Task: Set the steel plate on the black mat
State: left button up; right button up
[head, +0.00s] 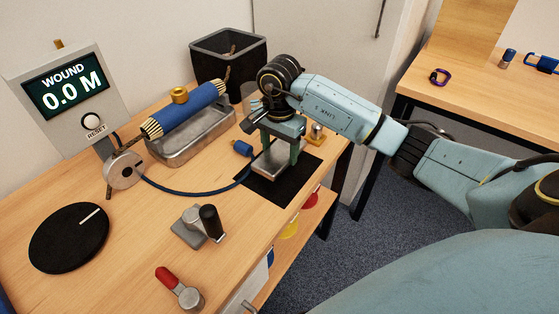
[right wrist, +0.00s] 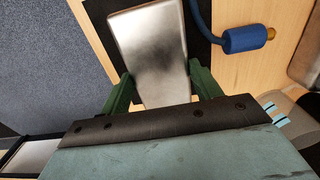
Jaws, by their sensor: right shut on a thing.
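The steel plate (head: 276,158) is a grey metal slab over the black mat (head: 262,186) near the right edge of the table. My right gripper (head: 278,147) is above it, pointing down, with its green fingers at the plate's two sides. In the right wrist view the plate (right wrist: 150,50) lies between the green fingers (right wrist: 160,88), which are shut on it. The black mat (right wrist: 198,50) shows behind the plate there. I cannot tell whether the plate touches the mat or is just above it. My left gripper is not in view.
A blue cable with a plug (head: 241,148) lies just left of the mat. A metal tray (head: 190,150) with a blue rope spool (head: 187,110) and a black bin (head: 229,58) stand behind. A small brass-topped weight (head: 317,133) is right of the gripper. A lever block (head: 198,226) stands in front.

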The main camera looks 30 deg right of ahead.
aim_at(279, 153)
jog(key=shift+f, duration=1.9)
jog(key=shift+f+b, duration=0.1)
jog(key=shift+b, duration=0.25)
jog(key=o, duration=1.5)
jog(key=shift+f, duration=0.1)
jog(key=o, duration=0.4)
jog(key=shift+c, duration=0.2)
